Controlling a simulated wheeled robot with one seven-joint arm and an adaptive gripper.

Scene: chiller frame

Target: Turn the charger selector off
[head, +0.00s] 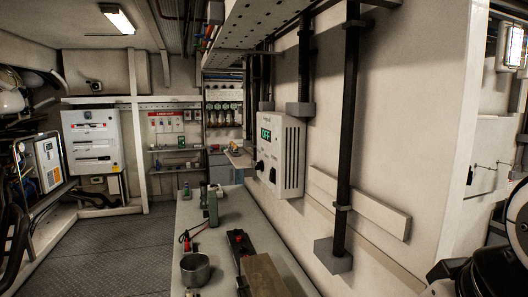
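A white charger box (287,158) with vent slots on its side is fixed to the right-hand wall, above the bench. Its front face is seen at a steep angle. A small display (265,134) there shows green characters that look like "OFF", but they are too small to be sure. Two dark knobs sit below it, one on the left (260,166) and one on the right (272,175). I cannot tell which is the selector or where it points. My gripper is not in view; only part of my arm shows at the lower right, well apart from the charger.
A long bench (222,235) runs below the charger. It holds a metal pot (195,268), a green-grey container (213,205), a red-and-black tool (240,243) and a brown block (262,277). Dark vertical pipes (346,130) stand right of the charger. Floor (110,250) is open at left.

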